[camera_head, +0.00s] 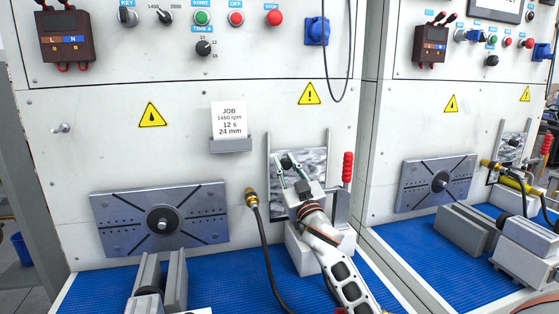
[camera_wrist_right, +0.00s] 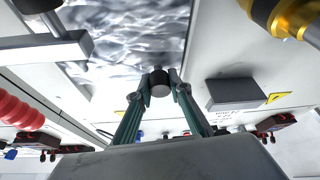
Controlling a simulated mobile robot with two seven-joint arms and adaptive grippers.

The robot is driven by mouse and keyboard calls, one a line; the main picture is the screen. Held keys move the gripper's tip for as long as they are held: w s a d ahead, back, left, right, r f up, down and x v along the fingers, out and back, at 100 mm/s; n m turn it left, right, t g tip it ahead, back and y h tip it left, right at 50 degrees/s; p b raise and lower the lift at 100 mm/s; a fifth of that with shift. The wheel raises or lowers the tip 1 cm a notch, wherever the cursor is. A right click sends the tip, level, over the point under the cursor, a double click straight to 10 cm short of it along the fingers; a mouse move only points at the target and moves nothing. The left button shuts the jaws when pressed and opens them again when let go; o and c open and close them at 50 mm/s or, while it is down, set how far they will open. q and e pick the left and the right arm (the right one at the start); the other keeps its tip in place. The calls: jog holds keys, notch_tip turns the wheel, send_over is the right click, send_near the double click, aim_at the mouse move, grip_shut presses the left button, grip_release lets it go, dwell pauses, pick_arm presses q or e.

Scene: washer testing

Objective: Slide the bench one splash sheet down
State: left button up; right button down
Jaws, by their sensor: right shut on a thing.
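The splash sheet (camera_head: 315,160) of the nearer bench is a clear, rippled-looking panel between two upright metal rails on the white front panel. It also shows in the wrist view (camera_wrist_right: 125,35). My right gripper (camera_head: 290,166) is in front of the sheet, its arm reaching up from below. In the wrist view its fingers (camera_wrist_right: 158,88) are shut on a dark round knob (camera_wrist_right: 158,78) at the sheet. The gripper hides the sheet's lower middle. My left gripper is not in view.
A red-handled clamp (camera_head: 347,168) stands right of the sheet. A hose with a brass nozzle (camera_head: 252,198) rises to the left. A slotted metal plate (camera_head: 125,222) and a job card (camera_head: 229,118) are farther left. Blue matting (camera_head: 225,280) covers the bench bed.

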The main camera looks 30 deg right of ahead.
jog(key=shift+f, duration=0.75)
jog(key=c, duration=1.8)
grip_release()
jog(key=shift+r, duration=0.1)
jog(key=v, duration=1.2)
